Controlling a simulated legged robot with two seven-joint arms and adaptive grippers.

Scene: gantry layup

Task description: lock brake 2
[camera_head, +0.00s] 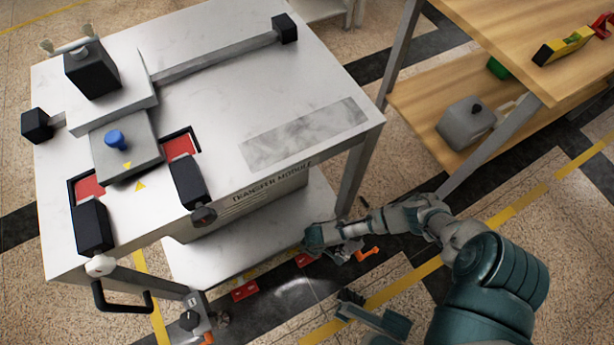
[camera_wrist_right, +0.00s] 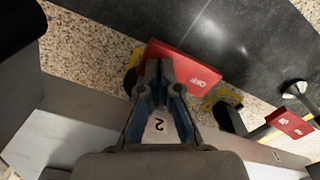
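My right gripper (camera_head: 338,248) is low beside the lower shelf, near the table's right-hand leg. In the right wrist view its fingertips (camera_wrist_right: 159,66) are close together in front of a red plate marked OFF (camera_wrist_right: 190,68). A white label "2" (camera_wrist_right: 158,127) shows between the fingers. I cannot tell whether the tips touch the plate, and nothing is clearly held. An orange lever (camera_head: 368,252) sticks out just right of the gripper in the head view. The brake itself is largely hidden by the gripper.
The transfer module table (camera_head: 215,95) fills the left, with a lower shelf (camera_head: 215,250). Red plates (camera_head: 245,290) lie along its near side. Another caster with an orange part (camera_head: 208,338) is at the bottom. A wooden bench (camera_head: 490,45) stands at the right.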

